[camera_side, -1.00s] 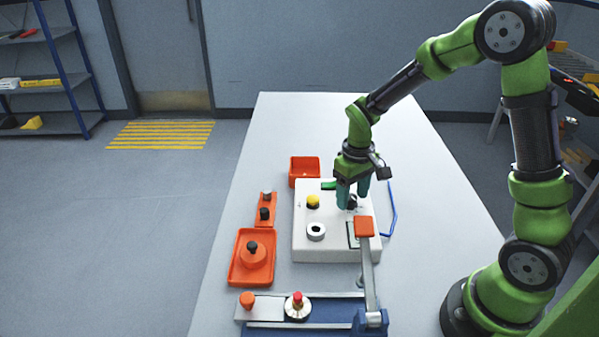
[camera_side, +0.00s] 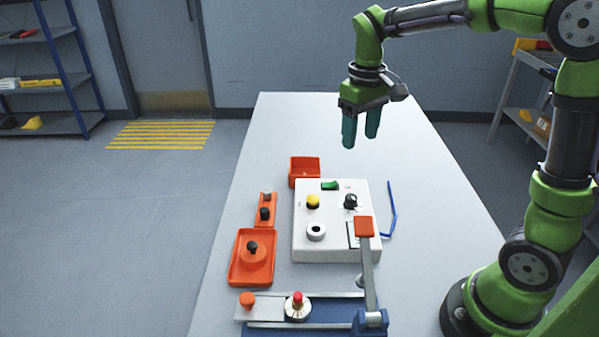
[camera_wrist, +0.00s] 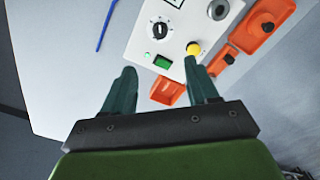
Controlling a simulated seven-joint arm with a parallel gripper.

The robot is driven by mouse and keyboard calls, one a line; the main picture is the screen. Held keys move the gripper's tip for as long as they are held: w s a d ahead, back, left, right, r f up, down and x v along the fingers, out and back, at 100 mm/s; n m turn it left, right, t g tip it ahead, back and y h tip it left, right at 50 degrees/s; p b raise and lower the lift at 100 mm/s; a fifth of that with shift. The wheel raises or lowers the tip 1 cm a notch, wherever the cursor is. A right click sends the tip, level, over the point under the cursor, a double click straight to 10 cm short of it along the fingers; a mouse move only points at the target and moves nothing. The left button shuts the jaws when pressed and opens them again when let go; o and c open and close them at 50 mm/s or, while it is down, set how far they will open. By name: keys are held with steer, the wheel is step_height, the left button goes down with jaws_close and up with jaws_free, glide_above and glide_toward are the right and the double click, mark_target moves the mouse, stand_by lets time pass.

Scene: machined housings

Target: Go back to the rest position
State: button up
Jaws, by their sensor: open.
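My gripper (camera_side: 361,128) hangs high above the table, fingers pointing down, well clear of the white panel box (camera_side: 326,251). Its two teal fingers are apart with nothing between them; they also show in the wrist view (camera_wrist: 160,92). The box carries a yellow button (camera_side: 313,202), a black rotary knob (camera_side: 350,202), a green rocker switch (camera_side: 330,185) and a white ring with a dark centre (camera_side: 316,232). In the wrist view the knob (camera_wrist: 159,30) sits on a marked dial, near the green switch (camera_wrist: 162,62) and yellow button (camera_wrist: 193,48).
An orange bin (camera_side: 305,164) stands behind the box. Orange holders (camera_side: 237,275) with dark knobs lie left of it. A lever arm with an orange pad (camera_side: 364,227) reaches over the box's front right corner. A blue rod (camera_side: 392,205) lies to the right. The far table is clear.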

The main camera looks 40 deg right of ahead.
steer(key=shift+r, duration=0.25)
steer(key=s+a+r+m+t+y, duration=0.1)
steer(key=s+a+t, duration=0.2)
steer(key=s, duration=0.3)
steer(key=s+a+r+m+t+y, duration=0.1)
steer(key=s+a+t, duration=0.3)
steer(key=s, duration=0.3)
steer(key=shift+a+m, duration=0.25)
steer(key=shift+m, duration=0.15)
